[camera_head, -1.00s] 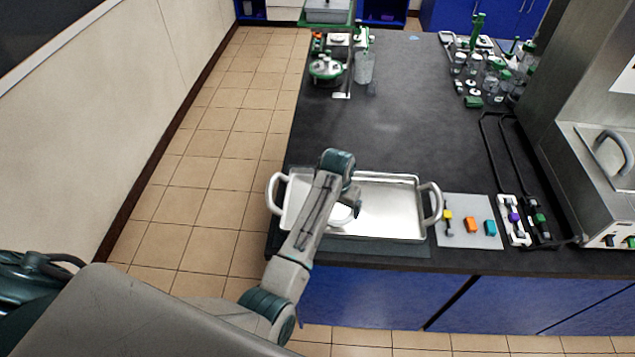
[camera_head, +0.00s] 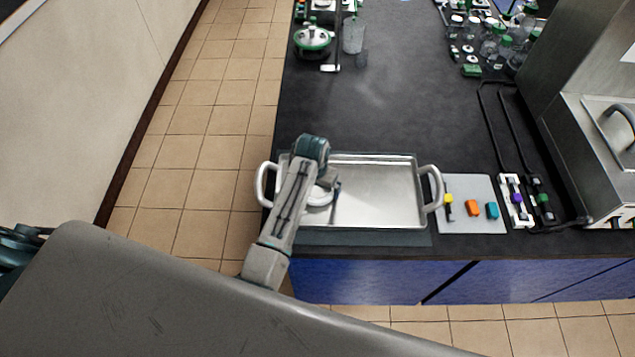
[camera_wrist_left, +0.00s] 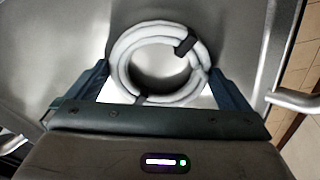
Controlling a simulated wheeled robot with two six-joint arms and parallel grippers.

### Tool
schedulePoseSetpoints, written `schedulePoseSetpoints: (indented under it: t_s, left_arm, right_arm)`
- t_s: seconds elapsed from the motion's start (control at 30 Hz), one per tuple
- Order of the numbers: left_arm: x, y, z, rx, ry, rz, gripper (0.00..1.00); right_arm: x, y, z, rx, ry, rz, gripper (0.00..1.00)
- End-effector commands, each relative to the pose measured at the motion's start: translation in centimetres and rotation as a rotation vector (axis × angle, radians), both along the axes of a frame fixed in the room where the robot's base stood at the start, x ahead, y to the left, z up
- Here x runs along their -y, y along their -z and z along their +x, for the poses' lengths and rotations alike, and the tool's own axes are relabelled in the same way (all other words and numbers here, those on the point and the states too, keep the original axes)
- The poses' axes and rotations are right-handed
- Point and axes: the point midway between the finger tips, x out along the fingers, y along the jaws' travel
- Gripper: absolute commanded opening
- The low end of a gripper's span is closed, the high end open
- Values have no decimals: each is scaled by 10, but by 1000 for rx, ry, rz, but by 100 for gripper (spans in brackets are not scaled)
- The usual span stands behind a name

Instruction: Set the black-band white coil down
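The white coil with black bands (camera_wrist_left: 121,70) shows in the left wrist view as a ring between the two fingers of my left gripper (camera_wrist_left: 160,68). The fingertips press on its opposite outer sides. In the head view the coil (camera_head: 320,197) is partly hidden behind my left gripper (camera_head: 325,192), over the left part of the silver tray (camera_head: 385,190). Whether the coil touches the tray floor, I cannot tell. My right gripper is not in view.
The tray has a handle at each end and stands near the front edge of the black bench (camera_head: 400,100). Right of it lies a grey plate (camera_head: 470,220) with coloured pieces. Glassware (camera_head: 490,45) stands at the back right. The tray's right half is empty.

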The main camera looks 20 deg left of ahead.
Motion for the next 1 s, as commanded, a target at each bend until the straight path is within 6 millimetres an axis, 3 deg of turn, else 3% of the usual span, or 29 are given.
schedulePoseSetpoints:
  t_s: [0.13,0.37,0.8,1.0]
  left_arm:
    - [0,0,0,0,0,0,100]
    - [0,-12,-1,4,0,0,100]
    - [-1,-98,-13,5,-1,-1,100]
    - [-2,-117,-16,2,0,0,100]
  right_arm:
    - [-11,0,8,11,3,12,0]
    - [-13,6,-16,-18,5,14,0]
    - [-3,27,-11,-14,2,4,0]
    - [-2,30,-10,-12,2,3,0]
